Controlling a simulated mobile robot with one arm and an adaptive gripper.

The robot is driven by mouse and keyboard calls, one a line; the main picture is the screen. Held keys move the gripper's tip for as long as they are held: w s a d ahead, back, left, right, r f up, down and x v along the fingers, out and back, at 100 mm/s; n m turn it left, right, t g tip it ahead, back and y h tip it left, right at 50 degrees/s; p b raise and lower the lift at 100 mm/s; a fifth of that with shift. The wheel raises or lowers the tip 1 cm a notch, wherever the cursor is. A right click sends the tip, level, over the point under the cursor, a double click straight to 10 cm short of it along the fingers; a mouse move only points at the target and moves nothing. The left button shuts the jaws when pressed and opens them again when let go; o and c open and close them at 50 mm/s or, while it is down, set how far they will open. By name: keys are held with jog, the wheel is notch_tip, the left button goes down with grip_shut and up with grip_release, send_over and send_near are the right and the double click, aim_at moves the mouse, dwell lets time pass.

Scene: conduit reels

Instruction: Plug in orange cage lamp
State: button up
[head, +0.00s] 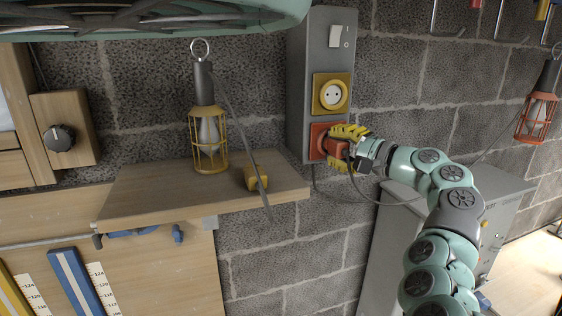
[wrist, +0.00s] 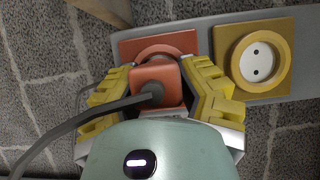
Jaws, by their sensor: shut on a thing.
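The orange cage lamp (head: 538,112) hangs on the wall at the far right in the head view, its cable running down and left. My gripper (head: 346,141) has yellow-padded fingers and is shut on the orange plug (wrist: 155,85), one finger on each side. The plug is at the orange socket (head: 317,140), the lower one on the grey wall panel (head: 307,70). In the wrist view the plug's body covers the middle of the orange socket (wrist: 133,47); how deep it sits is hidden. The grey cable leaves the plug's back.
A yellow socket (head: 331,94) is empty above the orange one, with a switch (head: 341,38) higher up. A yellow cage lamp (head: 208,135) and yellow plug (head: 256,177) are at the wooden shelf (head: 150,190). A grey cabinet (head: 395,240) stands below my arm.

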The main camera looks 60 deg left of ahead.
jog(key=o, duration=0.7)
jog(key=shift+w+a+f+m+t, duration=0.3)
jog(key=shift+a+f+m, duration=0.1)
jog(key=shift+f, duration=0.2)
jog(key=o, duration=0.3)
jog(key=shift+s+a+f, duration=0.1)
jog(key=shift+s, duration=0.05)
jog(key=shift+o, duration=0.4)
jog(key=shift+a, duration=0.1)
jog(key=shift+r, duration=0.5)
jog(key=shift+w+d+r, duration=0.25)
jog(key=shift+d, duration=0.35)
jog(key=w+d, duration=0.1)
jog(key=d, duration=1)
jog(key=shift+w+f, duration=0.35)
jog(key=shift+f, duration=0.05)
